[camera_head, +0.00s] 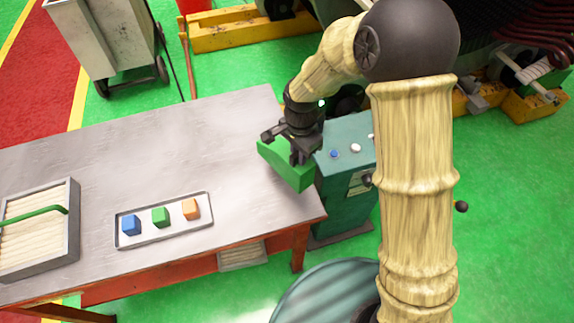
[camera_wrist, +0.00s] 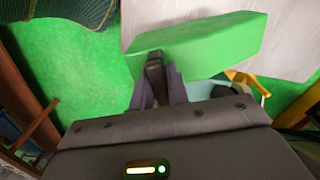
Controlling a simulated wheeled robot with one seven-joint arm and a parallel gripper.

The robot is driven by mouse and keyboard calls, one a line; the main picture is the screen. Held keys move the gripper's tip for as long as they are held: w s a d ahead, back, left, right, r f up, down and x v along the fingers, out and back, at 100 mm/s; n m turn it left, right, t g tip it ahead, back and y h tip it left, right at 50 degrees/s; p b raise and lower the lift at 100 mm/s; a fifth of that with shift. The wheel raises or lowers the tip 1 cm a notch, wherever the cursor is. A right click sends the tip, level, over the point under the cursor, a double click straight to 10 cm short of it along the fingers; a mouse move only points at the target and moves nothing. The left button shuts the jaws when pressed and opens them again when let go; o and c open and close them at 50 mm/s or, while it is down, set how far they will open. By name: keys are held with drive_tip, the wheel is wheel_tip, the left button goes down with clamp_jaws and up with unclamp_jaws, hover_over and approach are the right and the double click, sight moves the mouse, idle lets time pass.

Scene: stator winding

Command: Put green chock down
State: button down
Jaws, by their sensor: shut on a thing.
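The green chock (camera_head: 286,167) is a long green block. My gripper (camera_head: 298,150) is shut on it and holds it near the right end of the grey table (camera_head: 240,130). In the wrist view the chock (camera_wrist: 215,45) lies across the fingertips of my gripper (camera_wrist: 155,68), with the pale table top behind its upper part and green floor at its left. Whether the chock touches the table cannot be told; it looks held above the edge.
A grey tray (camera_head: 177,232) with small blue, green and orange blocks lies on the table. A wooden-slatted box (camera_head: 40,255) with a green handle stands at the left. A green control cabinet (camera_head: 345,190) stands right of the table. The table's back middle is clear.

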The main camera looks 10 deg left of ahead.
wheel_tip(320, 180, down, 4)
drive_tip(key=shift+w+r+p, duration=0.1)
drive_tip(key=shift+r+p, duration=0.15)
drive_tip(key=shift+p, duration=0.15)
drive_tip(key=shift+f, duration=0.1)
drive_tip(key=shift+f+p, duration=0.55)
drive_tip(key=shift+f, duration=1.65)
drive_tip(key=c, duration=1.4)
unclamp_jaws()
drive_tip(key=shift+o, duration=0.2)
